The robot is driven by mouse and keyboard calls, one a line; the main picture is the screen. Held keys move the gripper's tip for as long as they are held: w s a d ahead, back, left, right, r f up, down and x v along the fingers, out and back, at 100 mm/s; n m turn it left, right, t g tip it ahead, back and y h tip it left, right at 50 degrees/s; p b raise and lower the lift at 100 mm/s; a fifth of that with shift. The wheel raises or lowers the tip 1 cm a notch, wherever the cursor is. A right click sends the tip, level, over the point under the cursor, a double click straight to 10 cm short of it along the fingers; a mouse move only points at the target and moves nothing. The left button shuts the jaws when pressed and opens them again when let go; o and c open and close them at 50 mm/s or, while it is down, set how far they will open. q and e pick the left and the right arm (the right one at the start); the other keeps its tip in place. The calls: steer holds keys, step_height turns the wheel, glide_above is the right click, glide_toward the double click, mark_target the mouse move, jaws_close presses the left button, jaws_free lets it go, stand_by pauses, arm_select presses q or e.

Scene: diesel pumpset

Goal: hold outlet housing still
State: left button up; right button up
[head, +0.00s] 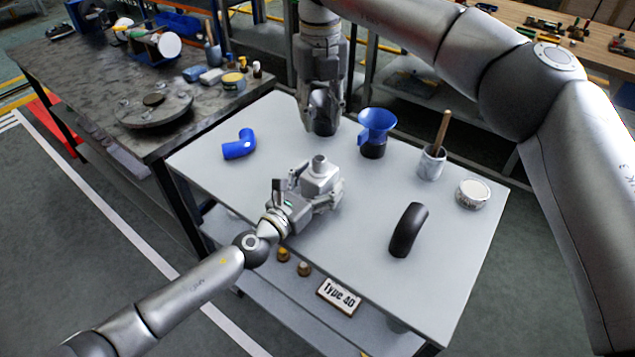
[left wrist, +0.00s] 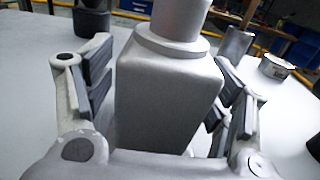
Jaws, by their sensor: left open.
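The outlet housing (head: 320,178) is a grey metal block with a round neck on top, standing upright on the light grey table. My left gripper (head: 312,190) reaches it from the lower left. In the left wrist view the housing (left wrist: 168,95) fills the space between the two open fingers, which stand on either side of it. The left finger shows a gap to it; contact on the right side cannot be told. My right gripper (head: 322,122) points down at the table's back edge, behind the housing. A dark rounded shape shows between its fingers; whether it is gripped is unclear.
On the table are a blue elbow hose (head: 238,146), a blue funnel (head: 376,126) on a dark base, a cup with a wooden handle (head: 431,163), a white-topped tin (head: 473,192) and a black curved hose (head: 408,230). The front middle of the table is clear.

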arm_select(q)
steer(key=shift+c, duration=1.2)
steer(key=c, duration=1.3)
